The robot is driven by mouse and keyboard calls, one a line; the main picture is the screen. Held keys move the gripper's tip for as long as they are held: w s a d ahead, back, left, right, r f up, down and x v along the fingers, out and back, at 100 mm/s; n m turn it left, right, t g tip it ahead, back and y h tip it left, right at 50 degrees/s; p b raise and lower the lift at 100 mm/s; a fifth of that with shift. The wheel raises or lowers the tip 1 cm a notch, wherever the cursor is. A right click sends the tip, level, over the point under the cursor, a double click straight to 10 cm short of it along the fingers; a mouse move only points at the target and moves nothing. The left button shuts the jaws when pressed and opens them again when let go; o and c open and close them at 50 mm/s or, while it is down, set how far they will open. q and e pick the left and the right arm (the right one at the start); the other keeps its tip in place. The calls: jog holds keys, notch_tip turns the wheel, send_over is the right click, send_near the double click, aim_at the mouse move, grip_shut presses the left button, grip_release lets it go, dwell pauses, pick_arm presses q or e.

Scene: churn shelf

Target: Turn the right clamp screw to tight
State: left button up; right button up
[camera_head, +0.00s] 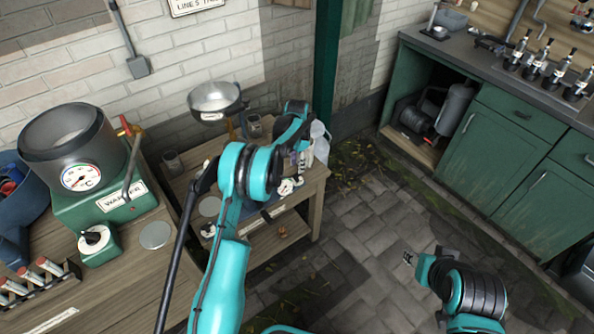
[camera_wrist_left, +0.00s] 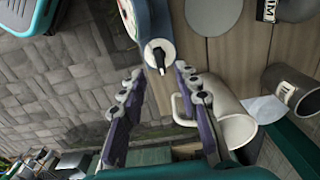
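A round pale knob with a black bar across it (camera_wrist_left: 159,54) sits on a blue-grey body with a dial in the left wrist view. I cannot tell for sure that it is the right clamp screw. My left gripper (camera_wrist_left: 159,73) is open, its two dark fingers apart on either side of the knob's near edge, and nothing is held. In the head view my left gripper (camera_head: 289,186) is over the small wooden table, and my arm hides much of what lies beneath it. My right gripper (camera_head: 409,258) is over the paved floor, away from the table; its finger opening is too small to judge.
A cream mug (camera_wrist_left: 238,130) lies close to my left gripper's right finger, with a grey labelled cup (camera_wrist_left: 291,92) beyond. A green post (camera_head: 326,70) stands behind the table (camera_head: 318,190). The warmer (camera_head: 108,203) is left. Paved floor (camera_head: 350,255) is open to the right.

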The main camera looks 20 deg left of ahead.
aim_at(297, 174)
pick_arm(q)
notch_tip(297, 174, up, 7)
dwell(0.3)
jog(key=s+d+r+n+t, duration=0.2)
jog(key=s+r+n+t, duration=0.2)
jog(key=s+r, duration=1.35)
jog(key=s+d+f+n+t, duration=0.1)
jog(key=s+f+n, duration=0.1)
jog(key=s, duration=0.8)
jog(key=s+d+f+n+t, duration=0.1)
jog(key=s+t, duration=0.1)
jog(key=s, duration=0.8)
jog(key=shift+f+n, duration=0.35)
jog(key=shift+n, duration=0.05)
